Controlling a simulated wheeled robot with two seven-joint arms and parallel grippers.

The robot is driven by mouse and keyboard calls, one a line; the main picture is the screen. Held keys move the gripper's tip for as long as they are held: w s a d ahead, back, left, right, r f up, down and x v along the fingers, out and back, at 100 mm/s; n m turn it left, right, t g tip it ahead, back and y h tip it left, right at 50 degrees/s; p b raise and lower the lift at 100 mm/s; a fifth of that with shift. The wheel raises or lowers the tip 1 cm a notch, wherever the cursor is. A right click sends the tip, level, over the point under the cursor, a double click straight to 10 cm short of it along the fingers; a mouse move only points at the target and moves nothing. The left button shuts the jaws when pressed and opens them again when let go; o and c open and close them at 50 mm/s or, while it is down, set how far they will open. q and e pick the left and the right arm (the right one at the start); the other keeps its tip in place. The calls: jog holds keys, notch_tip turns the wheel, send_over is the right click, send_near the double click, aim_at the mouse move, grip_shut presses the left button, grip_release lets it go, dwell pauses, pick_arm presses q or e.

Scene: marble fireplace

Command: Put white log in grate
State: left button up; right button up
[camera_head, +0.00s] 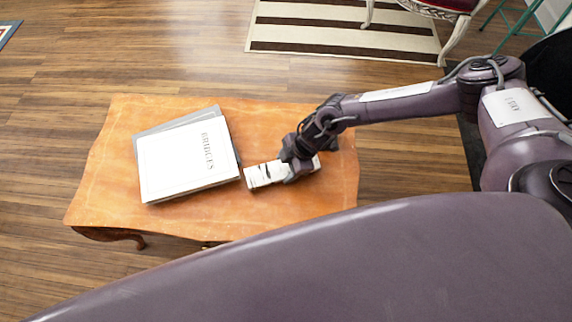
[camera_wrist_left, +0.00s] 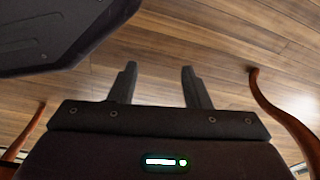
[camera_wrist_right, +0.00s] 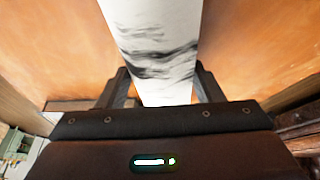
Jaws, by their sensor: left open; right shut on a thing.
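The white log (camera_head: 262,175) is a pale block with dark streaks, on or just above the wooden table, right of the books. My right gripper (camera_head: 298,168) is shut on it near its right part. In the right wrist view the log (camera_wrist_right: 155,40) runs between the two fingers (camera_wrist_right: 160,80), and the orange tabletop lies behind it. I cannot tell if the log touches the table. My left gripper (camera_wrist_left: 158,75) is open and empty, over the wooden floor near curved table legs. It does not show in the head view. No grate is in view.
Two large books (camera_head: 180,165) are stacked on the left half of the table (camera_head: 110,195). A striped rug (camera_head: 340,35) and a chair with pale legs (camera_head: 455,35) are beyond. The wooden floor (camera_head: 150,50) behind the table is clear.

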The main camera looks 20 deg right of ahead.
jog(key=o, duration=1.3)
